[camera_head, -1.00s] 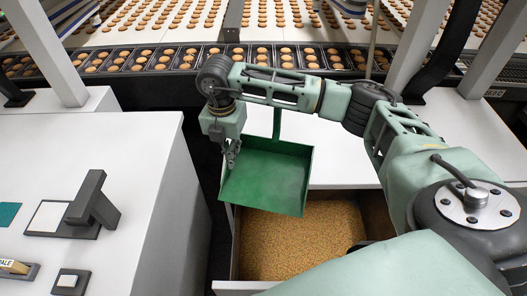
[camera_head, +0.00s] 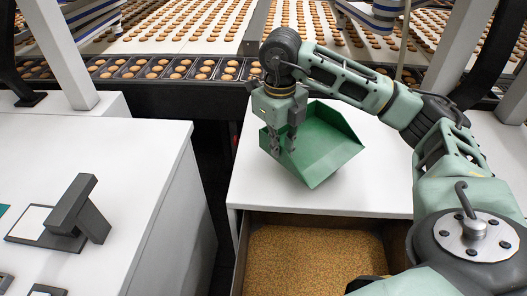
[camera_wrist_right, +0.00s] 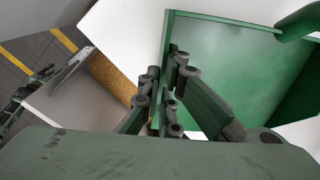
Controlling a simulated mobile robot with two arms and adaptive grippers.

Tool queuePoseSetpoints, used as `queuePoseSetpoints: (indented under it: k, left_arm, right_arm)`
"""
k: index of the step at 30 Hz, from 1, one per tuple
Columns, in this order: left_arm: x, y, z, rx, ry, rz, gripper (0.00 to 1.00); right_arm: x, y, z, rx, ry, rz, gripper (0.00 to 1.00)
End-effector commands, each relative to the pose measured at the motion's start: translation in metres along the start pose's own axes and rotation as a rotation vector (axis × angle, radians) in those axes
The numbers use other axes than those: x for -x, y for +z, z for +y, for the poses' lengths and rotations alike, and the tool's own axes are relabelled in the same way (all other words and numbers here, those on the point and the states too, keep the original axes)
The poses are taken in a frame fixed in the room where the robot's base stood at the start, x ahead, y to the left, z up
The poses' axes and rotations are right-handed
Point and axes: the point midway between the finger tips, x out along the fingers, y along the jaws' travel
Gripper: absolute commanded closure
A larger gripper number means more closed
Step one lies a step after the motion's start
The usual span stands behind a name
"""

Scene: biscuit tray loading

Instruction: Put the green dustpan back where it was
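The green dustpan (camera_head: 325,148) is over the white counter top behind the open drawer, its pan tilted. I cannot tell whether it touches the counter. My right gripper (camera_head: 283,147) is at the pan's left side, fingers pointing down. In the right wrist view the fingers (camera_wrist_right: 163,108) close on the side wall of the dustpan (camera_wrist_right: 225,65), with a finger on each side. The handle shows at that view's top right corner; my gripper hides it in the head view. A green-and-black arm, apparently my left, shows small at the wrist view's left edge; its finger state is unclear.
The open drawer (camera_head: 240,262) in front of the counter (camera_head: 375,190) holds golden crumbs (camera_head: 310,258). A white cabinet (camera_head: 135,135) with a dark grey stand (camera_head: 80,210) is at left, across a gap. Biscuit trays (camera_head: 165,68) and a conveyor of biscuits run behind.

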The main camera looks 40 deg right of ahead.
Motion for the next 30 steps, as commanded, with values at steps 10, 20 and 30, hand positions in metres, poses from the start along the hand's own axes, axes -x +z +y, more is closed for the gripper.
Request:
queuePoseSetpoints:
  k: [10, 20, 30]
  left_arm:
    - [0.02, -0.002, -0.001, 0.0, -0.001, -0.001, 0.72]
    - [0.036, -0.003, -0.001, 0.0, -0.001, -0.001, 0.72]
    - [0.033, -0.003, 0.002, 0.002, 0.002, 0.0, 0.72]
  right_arm:
    - [-0.031, 0.051, 0.02, -0.001, 0.0, -0.001, 1.0]
    - [-0.069, 0.052, 0.021, -0.002, -0.001, 0.002, 1.0]
    - [-0.075, 0.052, 0.021, -0.002, -0.002, -0.002, 1.0]
